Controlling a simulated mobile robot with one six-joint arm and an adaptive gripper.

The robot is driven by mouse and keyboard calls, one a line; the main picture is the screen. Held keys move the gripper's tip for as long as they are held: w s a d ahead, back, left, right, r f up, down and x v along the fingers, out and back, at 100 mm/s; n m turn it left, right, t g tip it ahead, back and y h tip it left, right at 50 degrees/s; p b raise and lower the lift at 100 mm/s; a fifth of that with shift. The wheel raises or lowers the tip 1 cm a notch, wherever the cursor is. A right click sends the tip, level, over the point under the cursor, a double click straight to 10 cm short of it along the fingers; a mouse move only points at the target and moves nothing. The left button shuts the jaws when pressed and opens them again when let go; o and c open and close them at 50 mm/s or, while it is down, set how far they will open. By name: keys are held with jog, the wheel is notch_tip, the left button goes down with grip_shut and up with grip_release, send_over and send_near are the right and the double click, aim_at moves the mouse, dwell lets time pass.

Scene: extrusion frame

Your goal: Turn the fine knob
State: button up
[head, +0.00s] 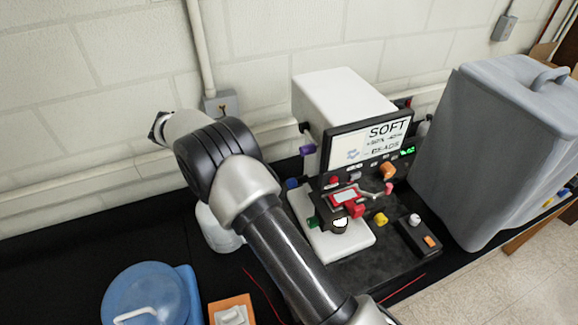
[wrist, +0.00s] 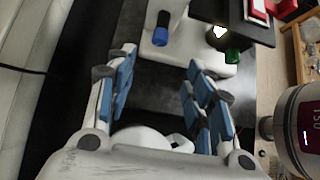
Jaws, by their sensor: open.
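The machine (head: 335,100) is a white box with a dark front panel and a screen reading "SOFT". Its knobs include a purple knob (head: 306,149), a blue knob (head: 292,183), a green knob (head: 312,222), a yellow knob (head: 381,218) and an orange knob (head: 388,171). I cannot tell which is the fine knob. In the wrist view, my gripper (wrist: 160,66) is open and empty, with blue pads apart. The blue knob (wrist: 160,34) lies beyond the gap between the fingertips, and the green knob (wrist: 232,56) lies to its right. Neither is touched.
A large grey container (head: 480,150) stands right of the machine. A blue-lidded tub (head: 145,290) and an orange block (head: 230,306) sit at the front left. A whitish jug (head: 218,232) is partly hidden behind my arm. The wall runs close behind.

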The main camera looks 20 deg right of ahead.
aim_at(288, 182)
jog(key=x, duration=0.8)
jog(key=p+x, duration=0.1)
jog(key=x, duration=0.8)
jog(key=shift+a+f, duration=0.15)
jog(key=shift+f, duration=0.15)
jog(key=c, duration=1.1)
